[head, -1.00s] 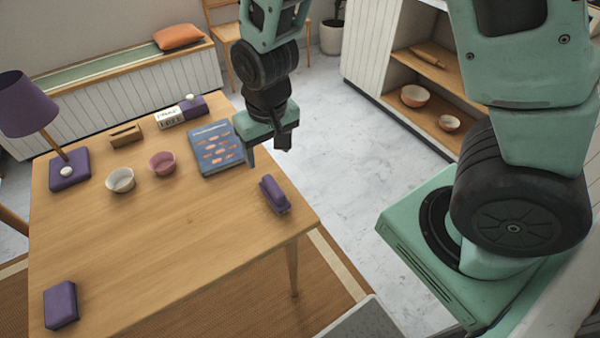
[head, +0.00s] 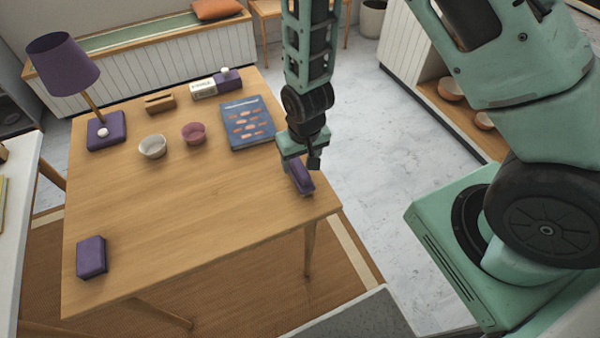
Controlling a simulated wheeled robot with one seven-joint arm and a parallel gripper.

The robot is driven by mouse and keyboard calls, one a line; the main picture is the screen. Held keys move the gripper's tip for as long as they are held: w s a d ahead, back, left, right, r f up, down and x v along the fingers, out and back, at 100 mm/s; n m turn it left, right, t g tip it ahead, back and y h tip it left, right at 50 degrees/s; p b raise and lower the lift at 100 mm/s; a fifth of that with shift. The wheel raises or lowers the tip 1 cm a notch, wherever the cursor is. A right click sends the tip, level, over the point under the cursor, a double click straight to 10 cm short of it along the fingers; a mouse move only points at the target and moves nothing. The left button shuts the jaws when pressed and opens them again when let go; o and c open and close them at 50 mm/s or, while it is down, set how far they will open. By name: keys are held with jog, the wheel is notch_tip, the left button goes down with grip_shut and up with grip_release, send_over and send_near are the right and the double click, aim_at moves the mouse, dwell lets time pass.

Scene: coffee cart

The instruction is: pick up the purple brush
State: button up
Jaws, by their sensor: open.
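A long purple object (head: 302,182), which looks like the brush, lies near the right edge of the wooden table (head: 190,225). My gripper (head: 297,168) is right above it, pointing down, with its jaws open. The gripper covers the far end of the brush. I cannot tell whether the fingers touch it or stand on both sides of it. Another purple block (head: 91,257) lies at the table's near left corner, well away from the gripper.
A blue book (head: 248,122) lies just left of my gripper. A pink bowl (head: 194,133), a white bowl (head: 152,147), a wooden holder (head: 160,103) and a purple lamp (head: 62,65) stand farther left. The table's front middle is clear.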

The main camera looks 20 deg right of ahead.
aim_at(300, 166)
jog(key=shift+w+f+p, duration=0.15)
jog(key=shift+f+p, duration=0.2)
jog(key=shift+f, duration=0.95)
jog(key=shift+w+f+p, duration=0.1)
jog(key=shift+f+p, duration=0.2)
jog(key=shift+f, duration=1)
jog(key=c, duration=1.2)
jog(key=shift+o, duration=0.2)
jog(key=shift+r, duration=0.15)
notch_tip(300, 166, up, 10)
jog(key=shift+f+b, duration=0.1)
jog(key=shift+b, duration=0.55)
jog(key=shift+o, duration=0.9)
